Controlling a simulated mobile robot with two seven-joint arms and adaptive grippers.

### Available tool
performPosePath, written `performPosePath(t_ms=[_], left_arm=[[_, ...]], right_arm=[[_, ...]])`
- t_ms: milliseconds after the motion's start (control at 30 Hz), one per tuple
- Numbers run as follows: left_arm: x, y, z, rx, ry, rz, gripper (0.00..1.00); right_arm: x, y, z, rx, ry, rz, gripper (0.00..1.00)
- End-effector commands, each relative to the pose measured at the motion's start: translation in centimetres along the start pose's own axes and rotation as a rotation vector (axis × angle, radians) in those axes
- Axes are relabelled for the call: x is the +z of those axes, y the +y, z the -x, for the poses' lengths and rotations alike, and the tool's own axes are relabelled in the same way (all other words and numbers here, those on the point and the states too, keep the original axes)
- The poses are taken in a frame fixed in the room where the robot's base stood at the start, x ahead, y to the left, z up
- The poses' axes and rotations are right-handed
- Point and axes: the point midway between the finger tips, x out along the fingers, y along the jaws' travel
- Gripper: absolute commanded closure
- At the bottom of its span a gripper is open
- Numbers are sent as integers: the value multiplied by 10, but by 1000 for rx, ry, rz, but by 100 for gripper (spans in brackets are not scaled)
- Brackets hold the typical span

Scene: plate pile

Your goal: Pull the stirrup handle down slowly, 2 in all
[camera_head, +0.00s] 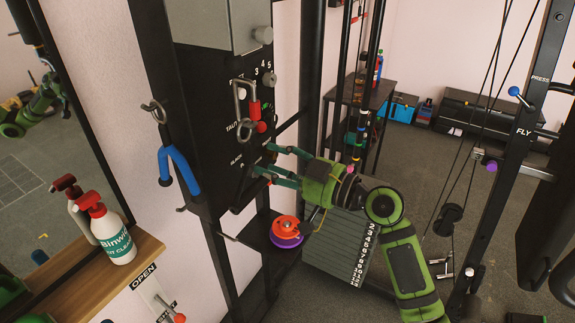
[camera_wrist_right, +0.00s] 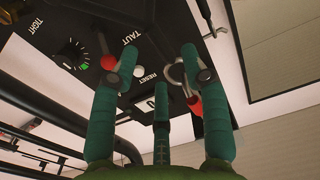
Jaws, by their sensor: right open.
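A metal U-shaped loop with a red grip (camera_head: 246,100) hangs on the front of the black panel (camera_head: 206,110). A blue U-shaped piece (camera_head: 178,165) hangs under a metal clip at the panel's left side. A metal stirrup-like handle (camera_head: 441,266) shows low by the weights. I cannot tell for sure which is the stirrup handle. My right gripper (camera_head: 263,159) is open, with its fingers toward the lower panel, below the metal loop. In the right wrist view, its fingers (camera_wrist_right: 158,75) spread before the panel, with nothing seen held. My left gripper is not in view.
A red-knobbed lever (camera_wrist_right: 108,62) and a dial (camera_wrist_right: 70,53) are on the panel. Orange and purple discs (camera_head: 286,235) sit on a low shelf. A white bottle (camera_head: 112,233) stands on a wooden ledge (camera_head: 95,270). A weight stack (camera_head: 338,245) is below my right arm.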

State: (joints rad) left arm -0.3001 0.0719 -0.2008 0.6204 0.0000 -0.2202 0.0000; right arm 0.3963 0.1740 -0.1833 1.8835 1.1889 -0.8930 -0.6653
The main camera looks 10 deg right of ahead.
Motion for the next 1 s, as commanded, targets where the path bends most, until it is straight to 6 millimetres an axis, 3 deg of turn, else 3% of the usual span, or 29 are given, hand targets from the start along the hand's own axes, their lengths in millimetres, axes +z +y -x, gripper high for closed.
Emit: performPosePath(t_ms=[167,600,1000], left_arm=[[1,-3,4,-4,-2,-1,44],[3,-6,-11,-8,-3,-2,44],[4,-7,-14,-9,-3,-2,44]], right_arm=[[-1,-1,-19,-2,1,-2,54],[1,-1,-59,-1,1,-1,54],[0,-1,-70,-2,0,1,54]])
